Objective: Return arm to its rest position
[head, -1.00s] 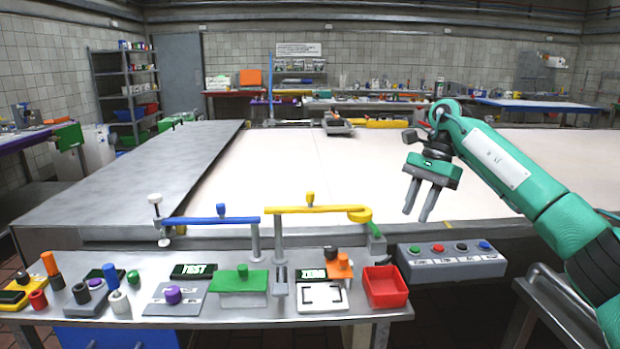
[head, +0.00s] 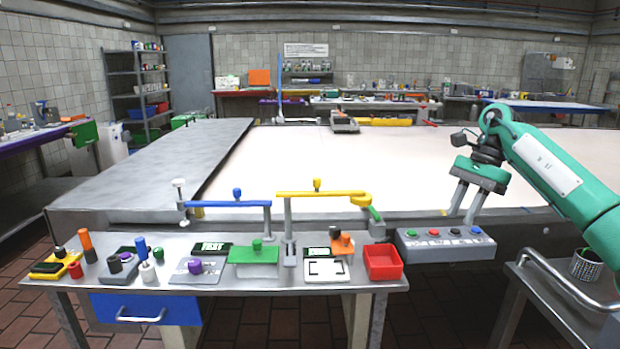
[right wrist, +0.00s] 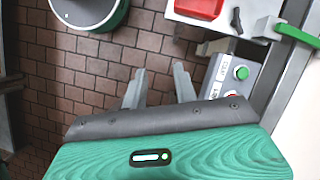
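My right gripper (head: 465,218) is at the right in the head view, on its green arm, in front of the white table's near edge. The button box (right wrist: 225,84) lies right of the fingers there. My left gripper is in neither view.
A metal workbench (head: 225,287) holds blocks, a blue lever (head: 230,204), a yellow lever (head: 315,194) and a red bin (head: 383,262). The large white table (head: 300,165) is bare over most of its top. A metal cart (head: 548,285) with a rail stands at the lower right.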

